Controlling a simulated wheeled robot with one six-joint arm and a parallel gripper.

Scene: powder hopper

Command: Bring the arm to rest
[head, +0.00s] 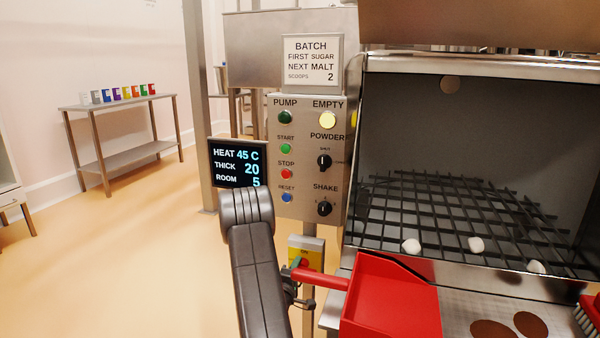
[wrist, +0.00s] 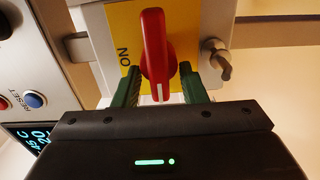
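My arm reaches forward in the head view, and my gripper (head: 291,270) is low by the yellow switch box under the control panel, partly hidden by my arm. In the wrist view my gripper (wrist: 162,88) has its two green fingers apart, one on each side of a red rotary switch handle (wrist: 154,45). Gaps show between the handle and both fingers, so nothing looks held. The handle stands on a yellow plate (wrist: 122,22) marked ON. The yellow plate also shows in the head view (head: 314,246).
A red scoop (head: 390,300) lies close right of my gripper, its handle pointing toward it. The control panel (head: 306,225) and a dark display (head: 238,163) stand above. The hopper with its black grid (head: 450,210) is at right. Open floor (head: 110,260) lies left.

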